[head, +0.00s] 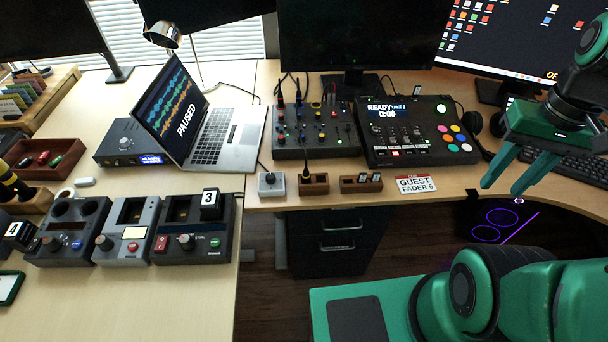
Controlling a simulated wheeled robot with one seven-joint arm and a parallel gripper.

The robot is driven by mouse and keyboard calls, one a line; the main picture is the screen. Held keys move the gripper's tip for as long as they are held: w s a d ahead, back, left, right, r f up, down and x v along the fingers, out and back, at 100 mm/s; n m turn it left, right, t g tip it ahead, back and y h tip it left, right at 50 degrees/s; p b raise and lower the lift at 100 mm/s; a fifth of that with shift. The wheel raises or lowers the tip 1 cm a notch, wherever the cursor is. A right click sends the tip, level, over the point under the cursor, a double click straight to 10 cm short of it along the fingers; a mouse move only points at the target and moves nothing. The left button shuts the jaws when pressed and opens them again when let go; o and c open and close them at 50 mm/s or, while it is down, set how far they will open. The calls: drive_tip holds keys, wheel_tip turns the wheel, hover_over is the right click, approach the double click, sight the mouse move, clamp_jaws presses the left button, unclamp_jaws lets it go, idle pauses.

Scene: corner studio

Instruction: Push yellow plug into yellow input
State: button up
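My gripper (502,188) is at the right, with two green fingers apart and nothing between them. It hangs over the desk's front edge, right of the fader sign. The black mixer (345,149) stands on the desk left of my gripper, with blue-ended plugs (298,97) and small coloured knobs or sockets on its top. I cannot tell which is the yellow input. A wooden holder (318,188) in front of the mixer has a dark upright plug (306,160) in it. Its colour is too small to tell, so I cannot confirm it as the yellow plug.
A small grey block (264,192) and another wooden holder (347,187) flank the plug holder. A recorder console (385,157) with coloured pads and a "GUEST FADER 6" sign (416,184) stand to the right. A laptop (244,157) and control boxes (215,248) are left.

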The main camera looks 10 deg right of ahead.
drive_tip(key=w+a+n, duration=0.4)
drive_tip(key=w+n, duration=0.2)
drive_tip(key=w, duration=0.1)
drive_tip(key=n+g+y, duration=0.1)
drive_tip(key=n+y, duration=0.3)
drive_tip(key=n, duration=1.5)
approach(306, 176)
drive_tip(key=shift+w+d+r, duration=0.5)
drive_tip(key=shift+d+r, duration=0.25)
drive_tip(key=shift+r, duration=0.15)
drive_tip(key=x, duration=0.5)
drive_tip(key=shift+a+f, duration=0.15)
drive_tip(key=shift+f, duration=0.15)
